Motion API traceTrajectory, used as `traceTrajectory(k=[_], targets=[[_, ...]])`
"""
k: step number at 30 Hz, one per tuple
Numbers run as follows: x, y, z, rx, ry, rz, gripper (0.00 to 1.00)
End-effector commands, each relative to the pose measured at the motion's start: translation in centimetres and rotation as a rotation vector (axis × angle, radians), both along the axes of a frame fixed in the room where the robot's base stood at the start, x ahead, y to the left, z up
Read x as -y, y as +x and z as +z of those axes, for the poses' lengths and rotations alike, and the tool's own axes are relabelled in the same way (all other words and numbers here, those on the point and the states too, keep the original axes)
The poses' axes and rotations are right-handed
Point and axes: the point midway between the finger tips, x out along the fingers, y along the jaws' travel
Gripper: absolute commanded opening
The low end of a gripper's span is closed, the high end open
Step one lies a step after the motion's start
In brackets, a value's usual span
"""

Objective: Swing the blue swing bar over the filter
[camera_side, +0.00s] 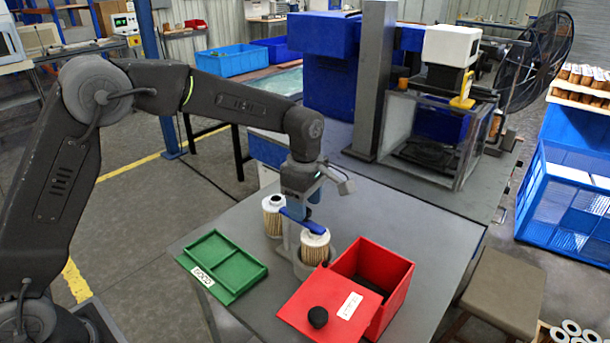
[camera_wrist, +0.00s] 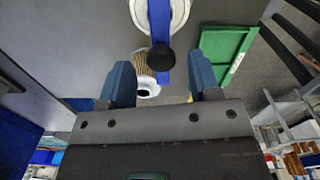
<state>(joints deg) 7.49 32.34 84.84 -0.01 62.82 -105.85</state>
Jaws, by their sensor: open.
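The blue swing bar (camera_side: 313,226) lies across the top of a white-capped, pleated filter (camera_side: 315,250) in a grey round holder (camera_side: 301,268). In the wrist view the bar (camera_wrist: 160,22) crosses the filter's white top (camera_wrist: 180,14); its black knob (camera_wrist: 162,57) is at the near end. My gripper (camera_side: 300,205) is above that end of the bar. In the wrist view the gripper (camera_wrist: 161,72) is open, its fingers on either side of the bar and apart from the knob. The side view hides the knob behind my gripper.
A second filter (camera_side: 272,217) stands behind the holder. A green tray (camera_side: 222,263) lies to the left. An open red box (camera_side: 390,300) is at the right, with a red lid (camera_side: 296,306) bearing a black knob leaning at its front.

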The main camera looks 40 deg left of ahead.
Motion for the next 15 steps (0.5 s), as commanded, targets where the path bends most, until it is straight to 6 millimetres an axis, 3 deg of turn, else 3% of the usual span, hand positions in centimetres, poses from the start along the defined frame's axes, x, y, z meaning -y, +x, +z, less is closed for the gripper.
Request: traceTrajectory(k=[15], targets=[[0.0,0.0,10.6,0.005,-0.001,0.0,0.57]])
